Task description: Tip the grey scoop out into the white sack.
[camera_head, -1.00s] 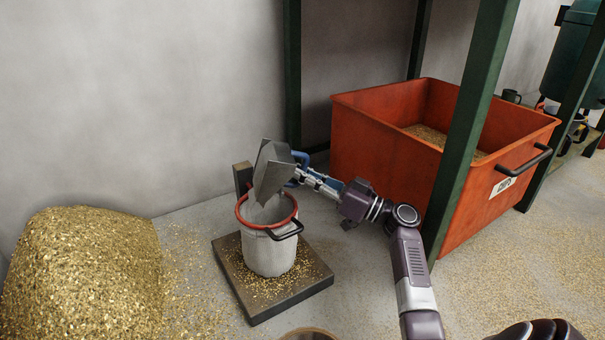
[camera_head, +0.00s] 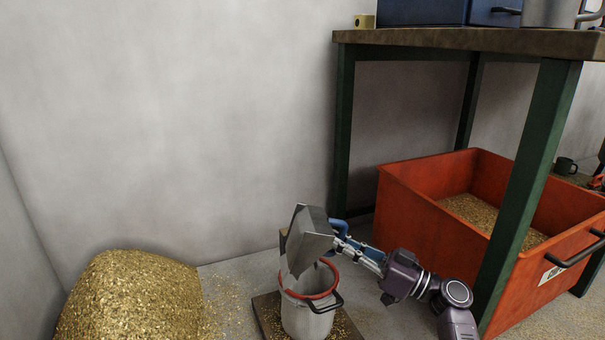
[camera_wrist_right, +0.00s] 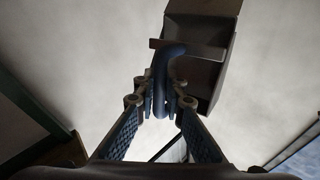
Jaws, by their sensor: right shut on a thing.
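The grey scoop (camera_head: 311,236) is steeply tilted above the white sack, its lip pointing down at the sack's mouth. No chips are seen falling, and the inside of the scoop is hidden. The white sack (camera_head: 306,322) stands upright with a red rim and a dark handle; its lower part is cut off by the frame. My right gripper (camera_head: 345,240) is shut on the scoop's blue handle, to the right of the scoop. In the right wrist view the fingers (camera_wrist_right: 161,98) close around the handle, with the scoop (camera_wrist_right: 202,55) beyond. My left gripper is out of view.
A dark board (camera_head: 268,312) lies under the sack. A heap of brass chips (camera_head: 130,300) is at the left, with loose chips on the floor. An orange bin (camera_head: 425,215) stands right, behind a green table leg (camera_head: 528,170). A workbench top (camera_head: 450,40) is above it.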

